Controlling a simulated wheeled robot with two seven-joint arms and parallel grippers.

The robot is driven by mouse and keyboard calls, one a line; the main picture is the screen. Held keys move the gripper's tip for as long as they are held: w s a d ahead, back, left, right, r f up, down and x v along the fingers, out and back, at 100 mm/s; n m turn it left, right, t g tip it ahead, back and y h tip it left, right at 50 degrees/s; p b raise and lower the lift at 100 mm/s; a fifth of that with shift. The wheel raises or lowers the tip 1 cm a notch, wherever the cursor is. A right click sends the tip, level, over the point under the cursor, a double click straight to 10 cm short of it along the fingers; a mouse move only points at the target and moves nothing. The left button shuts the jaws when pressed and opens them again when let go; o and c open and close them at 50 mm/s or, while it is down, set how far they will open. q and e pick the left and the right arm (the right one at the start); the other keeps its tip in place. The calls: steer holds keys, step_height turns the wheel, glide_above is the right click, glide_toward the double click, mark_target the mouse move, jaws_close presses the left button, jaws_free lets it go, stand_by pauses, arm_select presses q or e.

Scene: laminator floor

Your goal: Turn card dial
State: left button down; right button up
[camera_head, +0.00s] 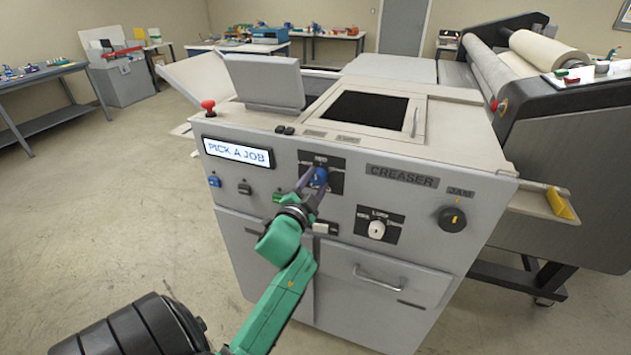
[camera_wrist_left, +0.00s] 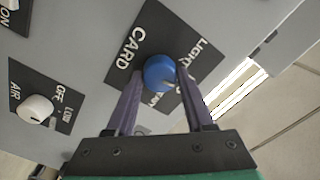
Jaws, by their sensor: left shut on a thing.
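The card dial (camera_wrist_left: 159,73) is a round blue knob on a black plate (camera_wrist_left: 143,43) marked CARD in the left wrist view. In the head view the blue knob (camera_head: 320,176) sits on the front of the grey creaser machine, right of the PICK A JOB screen (camera_head: 238,152). My left gripper (camera_wrist_left: 157,82) has its two purple fingers on either side of the knob, shut on it. In the head view the left gripper (camera_head: 313,183) partly covers the plate. Some of the plate's lettering is hidden by the fingers. My right gripper is not in view.
A white air knob (camera_head: 377,229) and a black jam knob (camera_head: 452,219) are on the same panel, right of the blue dial. A red button (camera_head: 208,106) stands on the top left corner. Blue (camera_head: 214,181) and black (camera_head: 245,188) buttons sit below the screen.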

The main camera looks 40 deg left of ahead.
arm_select(q)
steer(key=shift+r+m, duration=0.15)
steer(key=shift+m, duration=0.65)
steer(key=shift+a+r, duration=0.1)
steer(key=c, duration=0.5)
jaws_free()
steer(key=shift+o, duration=1.2)
steer(key=shift+w, duration=0.1)
steer(key=shift+w+a+f, duration=0.15)
steer(key=shift+f, duration=0.15)
steer(key=b+v, duration=0.3)
steer(key=v, duration=1.1)
steer(key=shift+s, duration=0.3)
